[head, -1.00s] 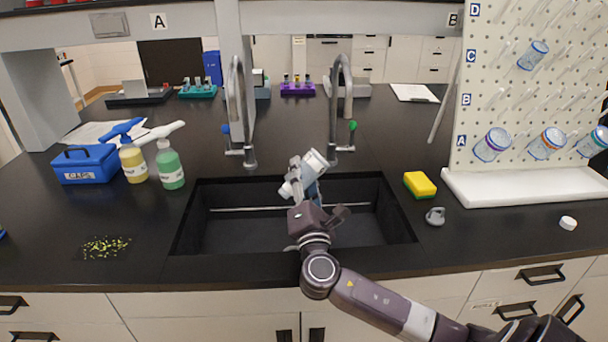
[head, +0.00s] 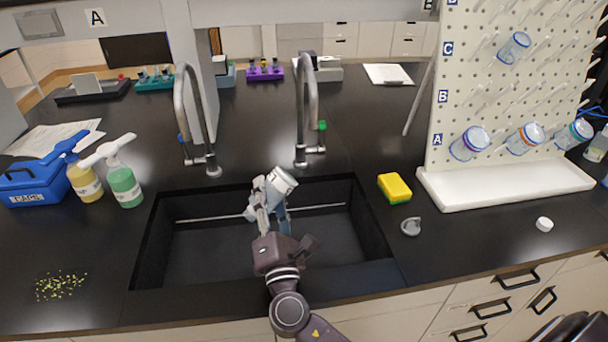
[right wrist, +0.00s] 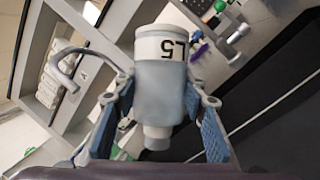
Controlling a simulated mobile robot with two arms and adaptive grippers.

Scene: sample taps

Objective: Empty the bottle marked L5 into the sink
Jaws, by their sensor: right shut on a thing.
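The bottle marked L5 (head: 283,181) is held tilted above the back part of the dark sink (head: 195,255). In the right wrist view the bottle (right wrist: 160,82) shows a white band reading L5, upside down in the picture, with its narrow end towards the gripper. My right gripper (head: 272,205) is shut around the bottle's pale blue-grey body; its blue-padded fingers (right wrist: 165,110) lie on both sides. No liquid is seen flowing, and the bottle's contents cannot be made out.
Two grey taps, left (head: 197,120) and right (head: 308,110), stand behind the sink. A yellow sponge (head: 394,187) and a grey ring-like piece (head: 411,227) lie to its right. Spray bottles (head: 124,187) stand left. A pegboard (head: 500,90) with a white tray (head: 510,183) is at right.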

